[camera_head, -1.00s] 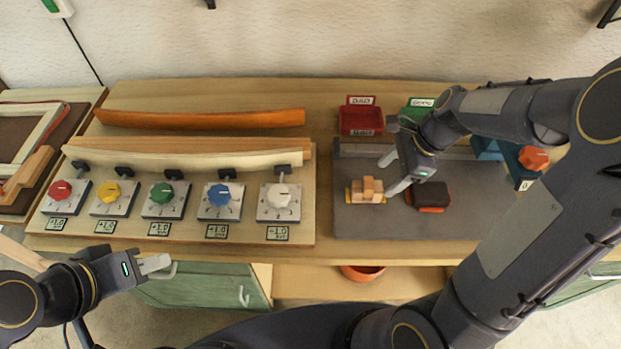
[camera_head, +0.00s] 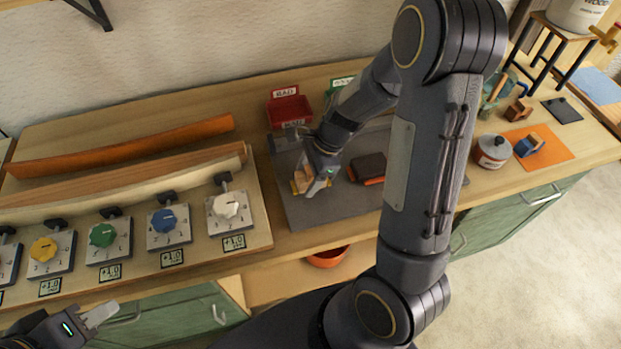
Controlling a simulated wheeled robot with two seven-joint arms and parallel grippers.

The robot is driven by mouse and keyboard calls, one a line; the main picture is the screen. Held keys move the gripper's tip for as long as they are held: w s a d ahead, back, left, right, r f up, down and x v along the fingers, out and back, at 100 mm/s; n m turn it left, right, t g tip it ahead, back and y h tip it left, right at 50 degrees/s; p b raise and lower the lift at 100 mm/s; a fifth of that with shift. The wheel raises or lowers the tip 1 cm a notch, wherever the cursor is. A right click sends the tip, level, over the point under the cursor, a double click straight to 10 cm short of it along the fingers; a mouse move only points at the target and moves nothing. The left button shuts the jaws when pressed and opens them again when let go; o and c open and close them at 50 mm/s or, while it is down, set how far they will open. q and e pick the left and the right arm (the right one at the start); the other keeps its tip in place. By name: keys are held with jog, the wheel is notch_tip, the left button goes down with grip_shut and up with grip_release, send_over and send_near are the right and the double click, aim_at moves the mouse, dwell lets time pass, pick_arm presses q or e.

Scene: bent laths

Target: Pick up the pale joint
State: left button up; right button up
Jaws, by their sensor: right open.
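The pale joint, a small light-wood piece of stepped blocks (camera_head: 300,183), sits on the grey mat near its left side. My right gripper (camera_head: 316,182) is open, with its fingers at the joint and partly covering it. I cannot tell whether they touch it. My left gripper (camera_head: 101,314) is low at the left, in front of the bench and away from the joint. Its fingers look close together, but their gap cannot be made out.
A dark block with an orange base (camera_head: 368,168) lies right of the joint on the grey mat (camera_head: 335,208). A red BAD bin (camera_head: 289,108) stands behind. The board with dials (camera_head: 230,206) and bent laths (camera_head: 120,145) is left. My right arm hides the mat's right part.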

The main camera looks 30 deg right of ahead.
jog(key=c, duration=1.2)
jog(key=shift+o, duration=0.2)
jog(key=shift+r, duration=0.1)
